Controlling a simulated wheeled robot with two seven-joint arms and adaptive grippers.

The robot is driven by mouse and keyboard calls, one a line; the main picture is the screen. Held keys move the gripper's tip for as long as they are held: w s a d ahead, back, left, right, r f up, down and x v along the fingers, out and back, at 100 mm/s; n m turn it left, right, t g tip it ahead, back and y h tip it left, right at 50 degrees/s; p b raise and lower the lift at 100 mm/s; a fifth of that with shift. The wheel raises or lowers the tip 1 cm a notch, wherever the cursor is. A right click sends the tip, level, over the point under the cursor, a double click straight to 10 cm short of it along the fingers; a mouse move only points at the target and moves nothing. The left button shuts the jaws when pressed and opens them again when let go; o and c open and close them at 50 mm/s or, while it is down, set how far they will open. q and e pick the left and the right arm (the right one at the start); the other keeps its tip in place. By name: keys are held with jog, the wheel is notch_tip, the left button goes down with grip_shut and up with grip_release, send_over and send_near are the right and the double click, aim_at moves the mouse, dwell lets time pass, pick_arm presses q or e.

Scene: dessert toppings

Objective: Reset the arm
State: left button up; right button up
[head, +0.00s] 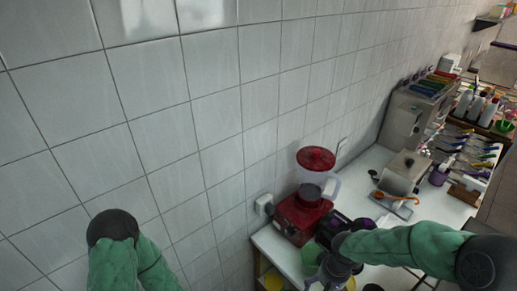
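My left arm shows at the lower left as green links with a black joint, in front of the tiled wall. Its gripper is outside the view. My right arm reaches in from the right edge, over the white counter (370,185). Its dark end, with the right gripper (328,278), is at the bottom, just in front of the red blender (303,216). The fingers are small and dark there, so I cannot tell whether they are open or shut, or hold anything.
A grey metal box (405,172) and an orange ladle-like utensil (395,197) lie on the counter. Behind are a steel machine (405,117), white bottles (475,105) and a rack of colourful-handled utensils (465,150). The tiled wall (215,110) fills the left.

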jog(key=s+a+f+y+b, duration=0.1)
jog(key=s+a+f+b, duration=0.2)
jog(key=f, duration=0.7)
jog(key=s+a+f+m+y+b, duration=0.1)
jog(key=s+a+f+b, duration=0.2)
jog(key=f, duration=0.7)
jog(key=s+a+f+m+y+b, duration=0.1)
jog(key=s+a+f+b, duration=0.3)
jog(key=f, duration=0.7)
jog(key=shift+a+t+b, duration=0.3)
jog(key=shift+a+b, duration=0.35)
jog(key=shift+b, duration=0.5)
